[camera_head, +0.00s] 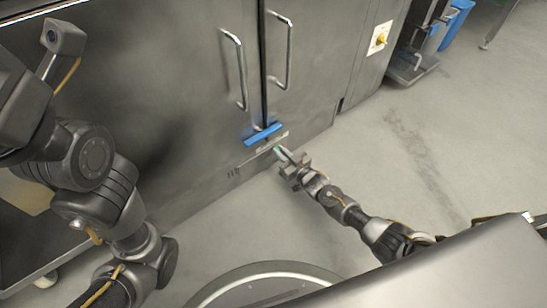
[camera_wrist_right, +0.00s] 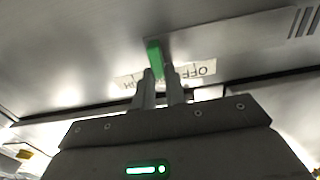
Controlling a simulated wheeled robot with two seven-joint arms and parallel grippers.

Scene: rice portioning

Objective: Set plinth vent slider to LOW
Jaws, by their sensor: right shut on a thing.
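The plinth vent slider is a green tab (camera_wrist_right: 154,52) at the foot of the steel cabinet. In the right wrist view it stands between the fingertips of my right gripper (camera_wrist_right: 160,80), which is shut on it. A pale label strip lies behind the fingers, with OFF (camera_wrist_right: 200,71) upside down right of the tab and partly hidden letters (camera_wrist_right: 128,81) on the left. LOW cannot be read. In the head view my right gripper (camera_head: 283,155) reaches the plinth just below the label plate (camera_head: 272,143). My left arm shows at the left, but its gripper is not visible.
Two tall door handles (camera_head: 236,70) (camera_head: 283,50) are on the steel cabinet above. A blue strip (camera_head: 262,133) sits at the doors' bottom, close above the label. Dark vent slots (camera_head: 233,172) are left of the gripper. The floor (camera_head: 410,130) to the right is clear.

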